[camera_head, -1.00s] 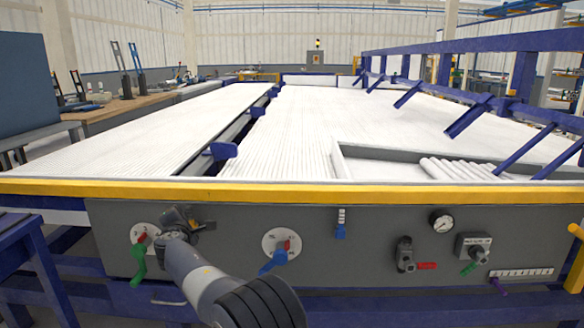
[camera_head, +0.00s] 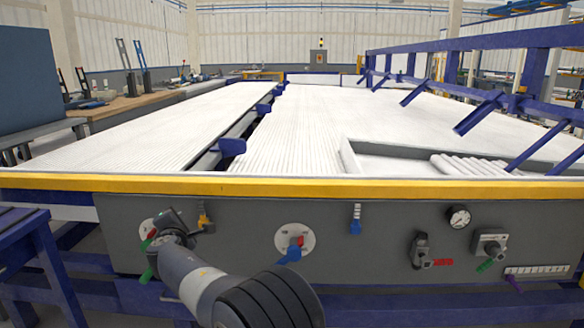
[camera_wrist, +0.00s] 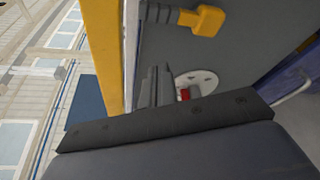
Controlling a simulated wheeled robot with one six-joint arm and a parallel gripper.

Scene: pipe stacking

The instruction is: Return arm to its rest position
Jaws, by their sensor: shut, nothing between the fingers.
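My arm reaches up from the bottom of the head view toward the left end of the grey front panel (camera_head: 375,235). My gripper (camera_head: 174,218) is at its end, in front of the left round valve plate with red and green handles, and partly hides it. In the wrist view my gripper (camera_wrist: 155,84) shows as two dark fingers close together, with nothing held. Behind them are a white round plate (camera_wrist: 204,82) with a red part and a yellow handle (camera_wrist: 202,20). Contact with the panel cannot be told.
A yellow rail (camera_head: 300,187) runs along the panel's top, below the bed of white pipes (camera_head: 300,120). A blue-handled valve (camera_head: 291,254), a gauge (camera_head: 459,217) and other fittings stick out to the right. A blue frame (camera_head: 35,265) stands at lower left.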

